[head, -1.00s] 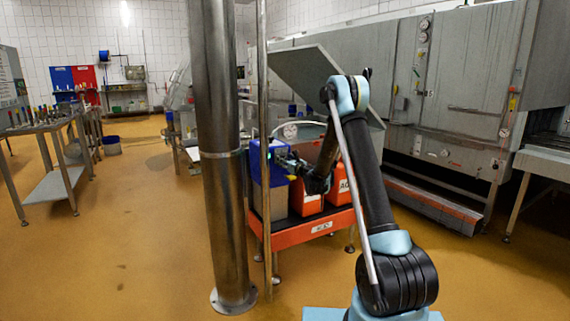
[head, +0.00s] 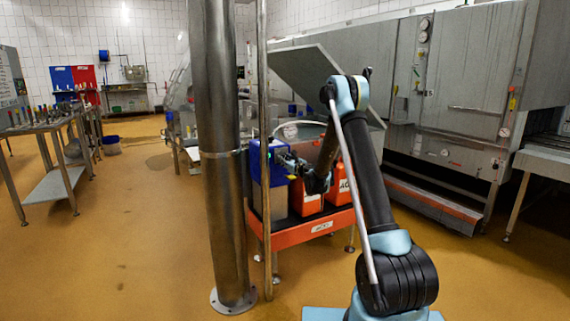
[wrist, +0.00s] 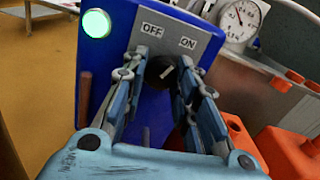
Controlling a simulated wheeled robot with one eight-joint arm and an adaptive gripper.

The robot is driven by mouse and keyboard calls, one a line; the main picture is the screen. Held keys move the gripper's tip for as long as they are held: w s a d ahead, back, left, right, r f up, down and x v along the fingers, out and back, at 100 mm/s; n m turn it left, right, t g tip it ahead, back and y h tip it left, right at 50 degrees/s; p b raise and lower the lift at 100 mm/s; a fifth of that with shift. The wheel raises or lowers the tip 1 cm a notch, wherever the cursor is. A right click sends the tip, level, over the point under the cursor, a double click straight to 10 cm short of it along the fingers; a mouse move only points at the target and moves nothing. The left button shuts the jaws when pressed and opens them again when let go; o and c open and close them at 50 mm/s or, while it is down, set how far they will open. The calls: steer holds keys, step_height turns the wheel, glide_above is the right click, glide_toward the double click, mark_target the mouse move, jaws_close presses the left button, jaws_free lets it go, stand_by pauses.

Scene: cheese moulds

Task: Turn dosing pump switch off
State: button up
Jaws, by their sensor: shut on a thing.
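The dosing pump is a blue box with a lit green lamp (wrist: 96,23) at its upper left in the wrist view. The blue box (head: 258,166) also shows in the head view, behind the steel column. Its front carries an OFF label (wrist: 152,30) and an ON label (wrist: 188,43). Below them is a round black switch (wrist: 164,75) with a white mark slanting up to the right, toward ON. My gripper (wrist: 162,65) is shut on the switch, one finger on each side. The fingers hide part of the switch's sides.
Orange-red canisters (head: 305,200) stand beside the box on an orange stand (head: 310,229). A steel column (head: 222,170) and a thin pole (head: 264,100) rise close to its left. A dial gauge (wrist: 239,20) is at the upper right.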

steer(key=n, duration=1)
steer(key=shift+n, duration=0.3)
stand_by(0.4)
steer(key=o, duration=1)
steer(key=shift+o, duration=0.2)
steer(key=v, duration=1.2)
